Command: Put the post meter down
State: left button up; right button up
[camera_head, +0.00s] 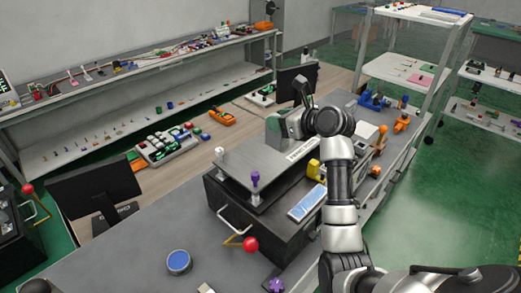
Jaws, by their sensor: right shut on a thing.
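My right arm comes in from the lower right and reaches over the dark bench unit. My right gripper (303,118) is at its far end, shut on the post meter (275,131), a grey, box-like thing at the left of the wrist. The fingertips are small and partly hidden by my wrist. The meter is over or at the far end of the grey top plate (255,162); I cannot tell whether it touches the plate. My left gripper is not in view.
A red-knobbed lever (250,244), a blue round dish (178,261) and a purple knob (255,177) are nearer. A blue-screened device (307,202) lies right of the plate. Black monitors (98,190) stand around. The grey bench front (130,262) has free room.

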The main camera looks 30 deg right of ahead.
jog(key=a+f+p, duration=0.1)
jog(key=a+f, duration=0.1)
jog(key=s+a+f+p, duration=0.1)
jog(key=a+f, duration=0.1)
jog(key=a+f+p, duration=0.1)
jog(key=a+f, duration=0.1)
jog(key=f, duration=0.1)
jog(key=shift+s, duration=0.15)
jog(key=shift+f, duration=0.25)
jog(key=o, duration=1.1)
jog(key=shift+f, duration=0.15)
pick_arm(q)
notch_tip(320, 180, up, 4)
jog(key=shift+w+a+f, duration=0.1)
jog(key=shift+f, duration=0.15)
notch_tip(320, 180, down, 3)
jog(key=b, duration=0.2)
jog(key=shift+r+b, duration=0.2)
jog(key=shift+b, duration=0.2)
pick_arm(e)
jog(key=v, duration=1.2)
